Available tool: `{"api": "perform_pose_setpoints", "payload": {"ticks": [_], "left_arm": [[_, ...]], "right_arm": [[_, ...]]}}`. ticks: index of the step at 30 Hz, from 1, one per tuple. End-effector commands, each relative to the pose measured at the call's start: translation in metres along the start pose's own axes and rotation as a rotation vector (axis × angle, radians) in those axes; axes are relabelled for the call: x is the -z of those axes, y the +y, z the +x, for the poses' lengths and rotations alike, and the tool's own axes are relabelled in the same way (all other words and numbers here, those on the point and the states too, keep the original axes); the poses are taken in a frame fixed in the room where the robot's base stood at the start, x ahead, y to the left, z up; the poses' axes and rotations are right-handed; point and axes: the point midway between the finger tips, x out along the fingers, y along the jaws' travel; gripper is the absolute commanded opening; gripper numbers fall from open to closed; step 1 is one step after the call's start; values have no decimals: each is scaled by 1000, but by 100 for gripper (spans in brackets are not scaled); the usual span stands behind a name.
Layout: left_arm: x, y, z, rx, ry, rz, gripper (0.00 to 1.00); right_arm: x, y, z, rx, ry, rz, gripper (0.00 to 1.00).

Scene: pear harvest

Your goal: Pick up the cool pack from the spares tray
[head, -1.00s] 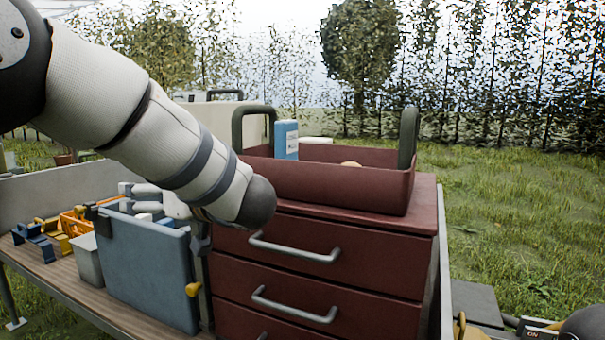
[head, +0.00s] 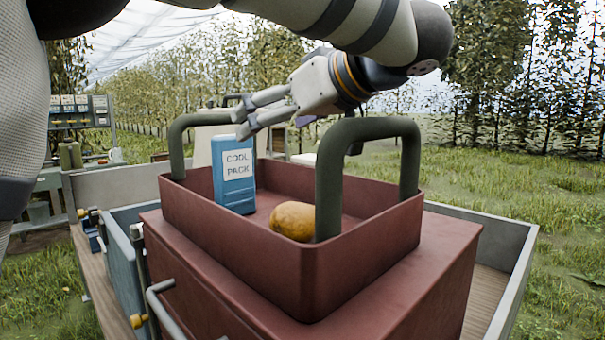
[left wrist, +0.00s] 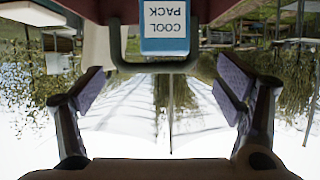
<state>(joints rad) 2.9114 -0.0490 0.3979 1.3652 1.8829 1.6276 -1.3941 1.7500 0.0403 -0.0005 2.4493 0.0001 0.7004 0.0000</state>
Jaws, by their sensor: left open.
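The cool pack (head: 235,190), a blue upright block with a white "COOL PACK" label, stands in the far left part of the dark red spares tray (head: 355,252). My left gripper (head: 243,116) comes over the tray from the right, its fingers pointing left near the pack's top. It is open and empty. In the left wrist view, the cool pack (left wrist: 166,28) appears upside down at the top, beyond the spread fingertips (left wrist: 160,84). I cannot tell whether a finger touches the pack. My right gripper is not in view.
A yellow-brown rounded fruit (head: 293,221) lies in the tray beside the near green handle (head: 330,190). The other green handle (head: 178,145) rises behind the pack. The tray sits on a red drawer cabinet (head: 430,275). A blue-grey bin (head: 122,250) stands at left.

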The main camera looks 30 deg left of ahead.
Motion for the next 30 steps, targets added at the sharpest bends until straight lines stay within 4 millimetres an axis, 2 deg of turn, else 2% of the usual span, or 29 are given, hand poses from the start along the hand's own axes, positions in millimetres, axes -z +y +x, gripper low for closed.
{"api": "perform_pose_setpoints", "payload": {"ticks": [2,4,9,14,21,24,29,30], "left_arm": [[1,-1,1,1,-1,-2,86],[1,-1,10,3,-1,-1,86],[1,-2,49,3,-2,-2,86],[0,-1,70,2,-1,-1,86],[1,-4,113,1,-1,-3,86],[1,-4,121,1,0,-4,86],[1,-4,121,0,1,-4,86],[1,-4,121,0,1,-3,81]], "right_arm": [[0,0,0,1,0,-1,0],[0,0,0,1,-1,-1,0],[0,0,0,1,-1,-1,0],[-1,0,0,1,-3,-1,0],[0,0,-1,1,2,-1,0],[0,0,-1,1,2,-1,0],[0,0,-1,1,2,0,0],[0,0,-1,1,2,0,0]]}}
